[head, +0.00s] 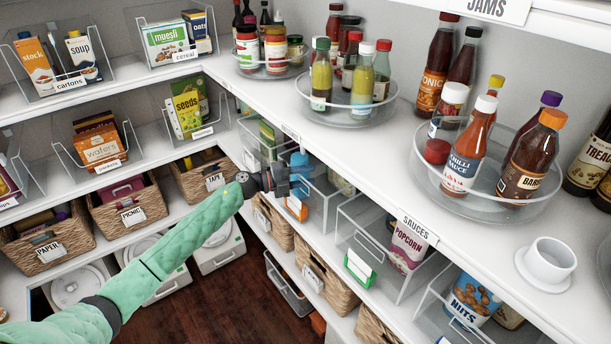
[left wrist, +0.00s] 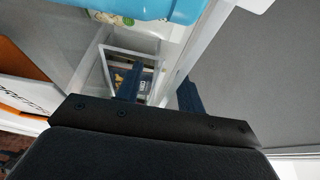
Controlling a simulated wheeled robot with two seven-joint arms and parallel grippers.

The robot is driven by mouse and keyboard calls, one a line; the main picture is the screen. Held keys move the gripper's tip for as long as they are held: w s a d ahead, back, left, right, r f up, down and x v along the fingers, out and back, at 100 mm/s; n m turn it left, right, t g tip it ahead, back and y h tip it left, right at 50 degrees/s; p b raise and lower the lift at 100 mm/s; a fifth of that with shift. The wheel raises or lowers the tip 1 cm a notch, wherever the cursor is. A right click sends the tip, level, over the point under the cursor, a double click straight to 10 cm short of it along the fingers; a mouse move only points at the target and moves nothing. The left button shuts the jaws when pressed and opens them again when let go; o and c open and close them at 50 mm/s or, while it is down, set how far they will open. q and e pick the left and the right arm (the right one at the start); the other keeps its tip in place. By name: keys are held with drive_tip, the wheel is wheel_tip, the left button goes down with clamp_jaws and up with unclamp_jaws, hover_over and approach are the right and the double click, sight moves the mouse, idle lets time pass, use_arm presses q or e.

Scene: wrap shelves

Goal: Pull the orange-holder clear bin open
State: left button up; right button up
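The clear bin with the orange label holder (head: 296,208) is on the lower shelf below the bottle shelf, largely hidden behind my left gripper. My left gripper (head: 300,178) is at the bin's front, above the orange holder. In the left wrist view, the two dark blue fingers (left wrist: 160,92) stand apart with a pale upright edge between them. I cannot tell whether they touch it. An orange-edged white label (left wrist: 22,103) shows at the left there, and a light blue item (left wrist: 160,8) at the top. My right gripper is not in view.
To the right is a clear bin with a green holder (head: 358,266) and popcorn. Wicker baskets (head: 325,285) stand below. The shelf above holds a turntable of bottles (head: 355,110), its front edge close over my gripper. The dark wood floor (head: 235,285) is largely open.

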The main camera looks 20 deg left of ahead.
use_arm(q)
clamp_jaws()
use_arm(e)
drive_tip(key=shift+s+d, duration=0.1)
